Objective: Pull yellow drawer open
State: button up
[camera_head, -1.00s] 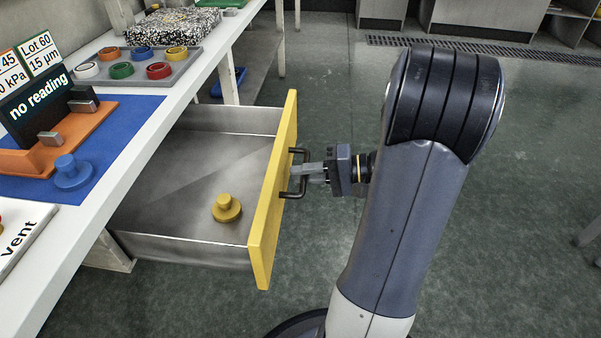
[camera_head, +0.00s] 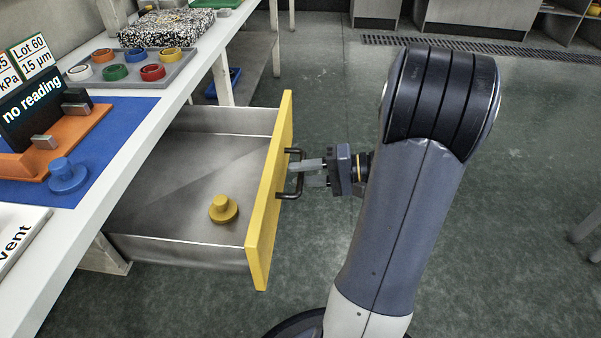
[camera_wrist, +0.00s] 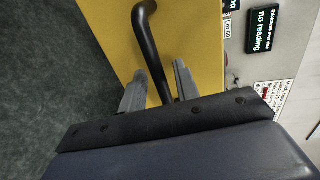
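The yellow drawer (camera_head: 267,200) stands well out from under the white bench, its metal inside showing. A yellow knobbed piece (camera_head: 223,209) stands upright on its floor. A dark bar handle (camera_head: 292,190) is on the yellow front. My gripper (camera_head: 303,174) is at the handle, its two grey fingers spread apart. In the wrist view my gripper (camera_wrist: 160,72) has one finger on each side of the handle bar (camera_wrist: 147,35), with small gaps, so it is open around the bar and not clamped on it.
On the bench (camera_head: 120,155) are a blue mat (camera_head: 120,110) with an orange stand and display, a blue knobbed piece (camera_head: 67,175), a grey tray (camera_head: 181,72) of coloured rings and a speckled slab (camera_head: 168,27). Open floor (camera_head: 520,200) lies to the right.

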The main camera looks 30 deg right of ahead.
jog(key=p+v, duration=0.2)
jog(key=v, duration=0.8)
jog(key=b+x, duration=0.2)
jog(key=x, duration=0.8)
jog(key=shift+w+a+f, duration=0.1)
jog(key=shift+w+a, duration=0.05)
jog(key=shift+a, duration=0.1)
jog(key=shift+w+a, duration=0.3)
jog(key=shift+a, duration=0.1)
